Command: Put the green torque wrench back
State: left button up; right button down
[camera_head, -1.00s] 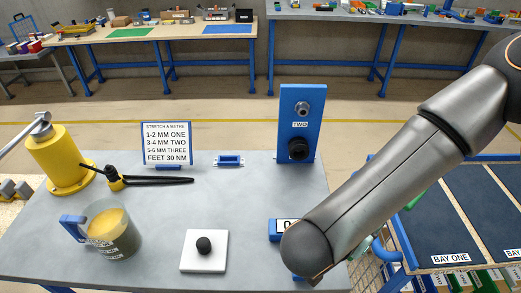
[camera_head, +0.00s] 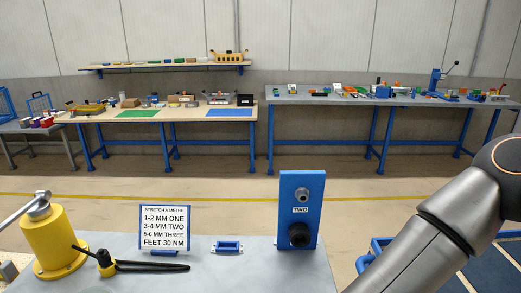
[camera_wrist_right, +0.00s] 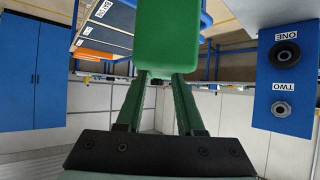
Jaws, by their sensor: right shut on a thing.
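In the right wrist view, my right gripper (camera_wrist_right: 158,82) is shut on a green piece (camera_wrist_right: 166,38), which I take to be the green torque wrench. Only a blocky green part of it shows; the rest is out of frame. In the head view only my right arm shows, at the lower right, and its gripper is below the frame. My left gripper is in neither view. I cannot make out the wrench's resting place.
The grey table (camera_head: 215,272) holds a yellow post (camera_head: 50,245), a black-handled yellow tool (camera_head: 150,266), a sign (camera_head: 164,228), a small blue fixture (camera_head: 227,247) and a blue stand (camera_head: 301,222) marked TWO. Far benches (camera_head: 262,104) line the wall. Open floor lies between.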

notch_tip(320, 180, down, 8)
jog(key=b, duration=0.7)
jog(key=shift+r, duration=0.25)
notch_tip(320, 180, up, 8)
jog(key=p, duration=0.7)
jog(key=shift+p, duration=0.35)
